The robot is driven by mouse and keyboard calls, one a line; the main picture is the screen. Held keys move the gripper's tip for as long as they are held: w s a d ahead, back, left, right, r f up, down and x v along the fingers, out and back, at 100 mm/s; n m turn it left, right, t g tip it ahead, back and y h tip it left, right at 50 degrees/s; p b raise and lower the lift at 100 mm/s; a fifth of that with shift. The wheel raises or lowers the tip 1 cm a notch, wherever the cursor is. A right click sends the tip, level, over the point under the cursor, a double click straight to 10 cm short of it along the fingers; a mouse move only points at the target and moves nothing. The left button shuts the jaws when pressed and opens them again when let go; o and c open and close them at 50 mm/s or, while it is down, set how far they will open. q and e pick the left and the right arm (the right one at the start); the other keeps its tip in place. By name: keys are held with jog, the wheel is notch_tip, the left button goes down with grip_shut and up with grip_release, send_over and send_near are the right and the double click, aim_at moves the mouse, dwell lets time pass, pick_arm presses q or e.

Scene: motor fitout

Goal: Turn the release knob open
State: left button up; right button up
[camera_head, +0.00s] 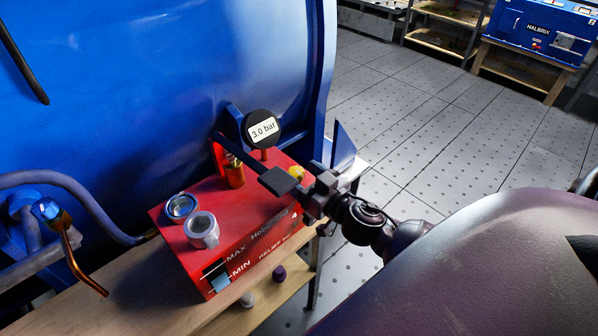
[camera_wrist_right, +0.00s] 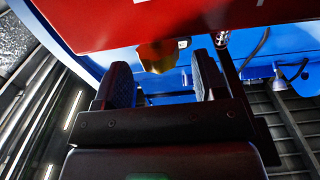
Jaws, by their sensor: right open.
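A red block (camera_head: 225,205) with gauge and fittings sits on a wooden bench beside a blue tank. A small yellow knob (camera_head: 296,173), which looks like the release knob, is at the block's right end, partly hidden by my right gripper (camera_head: 297,177). In the right wrist view, the yellow knob (camera_wrist_right: 158,56) shows just beyond and between the open fingertips of my right gripper (camera_wrist_right: 160,72), under the red block (camera_wrist_right: 110,22). Whether a finger touches it, I cannot tell. My left gripper is not in view.
A round gauge (camera_head: 263,129) reading 3.0 bar stands behind the knob. A brass fitting (camera_head: 234,171) and two silver caps (camera_head: 202,229) are on the block. A copper-coloured lever (camera_head: 72,248) is at left. Tiled floor (camera_head: 440,125) lies open to the right.

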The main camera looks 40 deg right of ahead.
jog(key=shift+w+a, duration=0.1)
jog(key=shift+w, duration=0.8)
jog(key=shift+c, duration=0.3)
jog(key=c, duration=0.9)
jog(key=shift+o, duration=0.2)
